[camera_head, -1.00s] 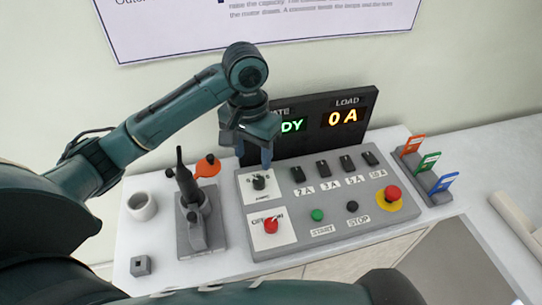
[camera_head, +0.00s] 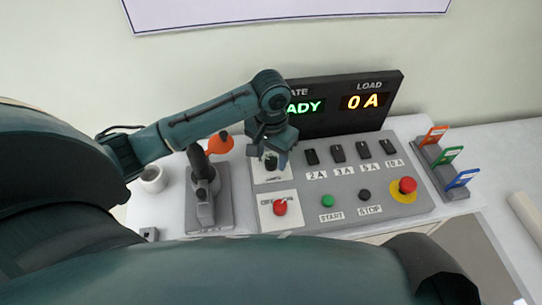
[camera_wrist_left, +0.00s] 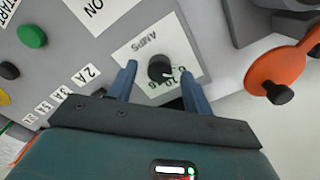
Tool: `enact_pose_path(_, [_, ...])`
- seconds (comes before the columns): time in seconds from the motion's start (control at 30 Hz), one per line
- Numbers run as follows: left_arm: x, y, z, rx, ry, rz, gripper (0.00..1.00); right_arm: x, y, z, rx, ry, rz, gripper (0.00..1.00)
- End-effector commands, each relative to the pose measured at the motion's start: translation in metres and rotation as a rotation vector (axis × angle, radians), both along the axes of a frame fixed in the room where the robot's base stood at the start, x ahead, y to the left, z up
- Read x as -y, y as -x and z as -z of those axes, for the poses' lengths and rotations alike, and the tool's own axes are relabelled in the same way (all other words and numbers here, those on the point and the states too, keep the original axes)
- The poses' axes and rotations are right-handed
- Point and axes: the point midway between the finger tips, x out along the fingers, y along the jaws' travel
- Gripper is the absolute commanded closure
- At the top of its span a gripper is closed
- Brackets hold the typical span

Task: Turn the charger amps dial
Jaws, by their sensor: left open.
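The amps dial is a small black knob on a white plate marked AMPS on the grey control panel (camera_head: 390,208). In the left wrist view the amps dial (camera_wrist_left: 160,68) sits between the two blue fingers of my left gripper (camera_wrist_left: 160,82), with a gap on each side. In the head view my left gripper (camera_head: 271,157) is over the dial's plate, pointing down, and partly covers the dial (camera_head: 271,163). My left gripper is open and empty. My right gripper is not in view.
A red knob (camera_head: 280,207) sits below the dial. Green start (camera_head: 327,201) and black stop buttons, several black switches and a red emergency button (camera_head: 407,185) are to the right. A lever stand (camera_head: 207,205) with an orange paddle (camera_head: 220,144) is close on the left. A display (camera_head: 345,105) stands behind.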

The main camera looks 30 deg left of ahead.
Motion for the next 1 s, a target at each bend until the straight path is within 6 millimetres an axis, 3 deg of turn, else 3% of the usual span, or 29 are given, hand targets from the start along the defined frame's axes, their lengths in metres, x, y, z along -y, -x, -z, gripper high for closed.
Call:
enact_pose_path(0.17, [0.0003,0.0002,0.0112,0.0,0.001,0.001,0.5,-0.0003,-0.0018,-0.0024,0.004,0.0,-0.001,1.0])
enact_pose_path(0.43, [0.0003,0.0001,0.0126,0.001,0.0,0.001,0.5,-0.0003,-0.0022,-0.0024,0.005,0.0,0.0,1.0])
enact_pose_path(1.0, [0.0003,0.0001,0.0121,0.001,0.0,0.001,0.94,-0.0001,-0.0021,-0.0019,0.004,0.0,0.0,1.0])
